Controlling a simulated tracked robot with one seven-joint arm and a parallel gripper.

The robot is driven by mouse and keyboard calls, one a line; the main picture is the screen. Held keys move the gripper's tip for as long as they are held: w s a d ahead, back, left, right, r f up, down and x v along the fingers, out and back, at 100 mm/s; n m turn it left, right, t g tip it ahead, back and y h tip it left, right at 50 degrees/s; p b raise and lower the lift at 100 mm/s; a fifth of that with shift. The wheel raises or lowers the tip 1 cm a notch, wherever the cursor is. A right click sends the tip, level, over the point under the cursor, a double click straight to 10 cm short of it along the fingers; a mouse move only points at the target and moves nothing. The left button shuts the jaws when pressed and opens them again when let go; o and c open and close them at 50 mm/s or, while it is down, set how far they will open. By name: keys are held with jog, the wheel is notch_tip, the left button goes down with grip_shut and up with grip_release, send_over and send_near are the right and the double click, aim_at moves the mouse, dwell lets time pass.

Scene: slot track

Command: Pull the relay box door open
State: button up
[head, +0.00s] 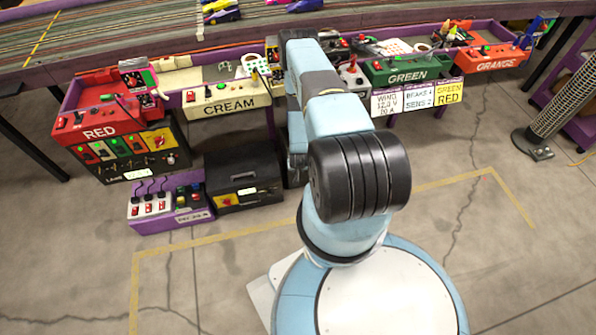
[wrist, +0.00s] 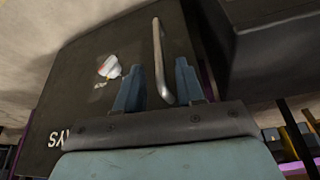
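The relay box door (wrist: 75,105) is a dark panel filling the left and middle of the wrist view, with white letters at lower left, partly cut off, and a white and red sticker. A pale metal bar handle (wrist: 158,50) runs along its right part. My gripper (wrist: 159,65) is open, its two blue-grey fingers on either side of the handle's near end. A gap shows between each finger and the bar; contact is not visible. I cannot tell whether the door stands ajar. In the head view my arm hides the gripper and the relay box door.
A dark box (wrist: 270,45) stands close on the right in the wrist view. In the head view, a black case (head: 240,180) and a purple switch box (head: 168,208) sit left of my arm, below the red (head: 95,115) and cream (head: 225,95) consoles. The taped floor in front is clear.

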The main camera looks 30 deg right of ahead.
jog(key=shift+x, duration=2.35)
jog(key=shift+c, duration=0.3)
grip_shut()
